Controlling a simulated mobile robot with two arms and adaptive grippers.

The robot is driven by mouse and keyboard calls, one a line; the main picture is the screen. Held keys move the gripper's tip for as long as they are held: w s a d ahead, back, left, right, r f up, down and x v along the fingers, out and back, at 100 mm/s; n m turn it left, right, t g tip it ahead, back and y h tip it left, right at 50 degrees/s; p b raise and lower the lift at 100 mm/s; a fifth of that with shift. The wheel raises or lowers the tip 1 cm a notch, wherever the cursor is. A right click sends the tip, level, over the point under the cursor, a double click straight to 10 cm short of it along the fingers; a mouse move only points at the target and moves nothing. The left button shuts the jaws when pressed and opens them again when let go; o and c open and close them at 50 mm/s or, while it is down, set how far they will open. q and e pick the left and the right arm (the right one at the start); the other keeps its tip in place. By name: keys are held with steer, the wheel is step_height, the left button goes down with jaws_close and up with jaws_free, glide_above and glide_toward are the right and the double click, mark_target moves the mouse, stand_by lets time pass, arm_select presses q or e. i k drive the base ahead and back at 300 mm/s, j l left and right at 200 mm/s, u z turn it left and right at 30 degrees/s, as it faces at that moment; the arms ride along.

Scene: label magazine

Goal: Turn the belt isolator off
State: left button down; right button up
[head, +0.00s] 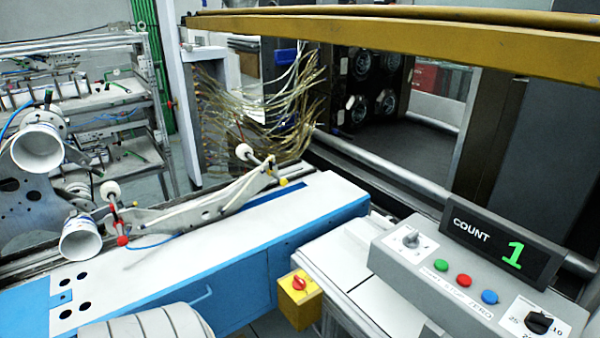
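A yellow box (301,310) with a red rotary knob (299,283) is at the lower middle of the head view, between the blue-sided machine bed and the pale bench. It looks like the belt isolator. The knob's handle is small, and I cannot tell for sure which position it points to. Neither of my grippers shows in this view, and nothing is seen touching the knob.
A grey control box (430,280) on the right carries a pale selector (410,239), green, red and blue buttons and a black dial (539,322). Its display (500,242) reads COUNT 1. A yellow beam (400,28) crosses above. The blue-sided machine bed (236,290) lies left.

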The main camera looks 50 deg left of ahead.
mark_target(299, 284)
steer(key=u, duration=1.65)
